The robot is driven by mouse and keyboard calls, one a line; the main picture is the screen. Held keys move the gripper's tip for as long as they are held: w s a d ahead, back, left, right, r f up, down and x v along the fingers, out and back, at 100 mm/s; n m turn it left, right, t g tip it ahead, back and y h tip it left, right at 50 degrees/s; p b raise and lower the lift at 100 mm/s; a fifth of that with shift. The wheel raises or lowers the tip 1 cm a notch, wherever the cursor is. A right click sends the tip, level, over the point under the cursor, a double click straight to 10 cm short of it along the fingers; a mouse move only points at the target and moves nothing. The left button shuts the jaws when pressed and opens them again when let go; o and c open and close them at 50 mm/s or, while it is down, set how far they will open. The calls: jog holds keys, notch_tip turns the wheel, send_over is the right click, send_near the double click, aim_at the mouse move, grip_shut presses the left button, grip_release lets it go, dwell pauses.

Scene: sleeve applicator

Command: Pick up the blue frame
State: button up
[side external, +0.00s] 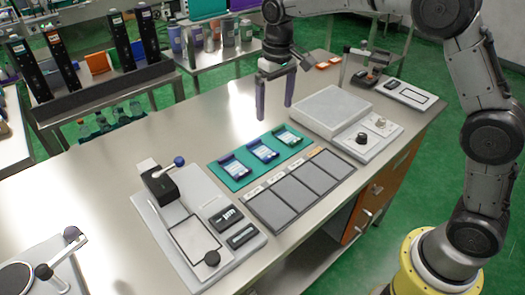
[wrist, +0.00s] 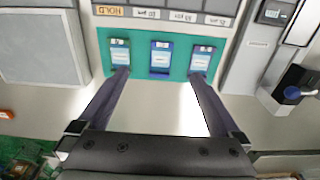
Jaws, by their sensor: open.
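Three blue frames with white labels sit in a row on a teal mat (side external: 238,184). In the side view they are the left frame (side external: 232,168), the middle frame (side external: 263,151) and the right frame (side external: 288,136). In the wrist view, the middle frame (wrist: 160,58) looks a deeper blue than the frames on its left (wrist: 119,53) and right (wrist: 200,61). My gripper (side external: 274,111) is open and empty, above the table behind the mat. In the wrist view its fingers (wrist: 158,75) are spread wide, their tips overlapping the two outer frames' lower ends.
A tray of grey labelled panels (side external: 291,195) lies in front of the mat. A grey press fixture (side external: 195,225) with a blue-knobbed lever stands at left. A pale raised block (side external: 333,110) and a knob panel (side external: 367,137) stand at right.

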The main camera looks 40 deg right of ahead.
send_over(271, 154)
jog(key=f, duration=1)
jog(key=shift+s+f, duration=0.1)
jog(key=shift+s, duration=0.2)
jog(key=shift+w+a+f, duration=0.1)
jog(key=shift+f, duration=1.2)
jog(key=shift+w+f, duration=0.1)
jog(key=shift+f, duration=1.15)
jog(key=c, duration=1.4)
jog(key=shift+r, duration=0.1)
jog(key=shift+c, duration=0.2)
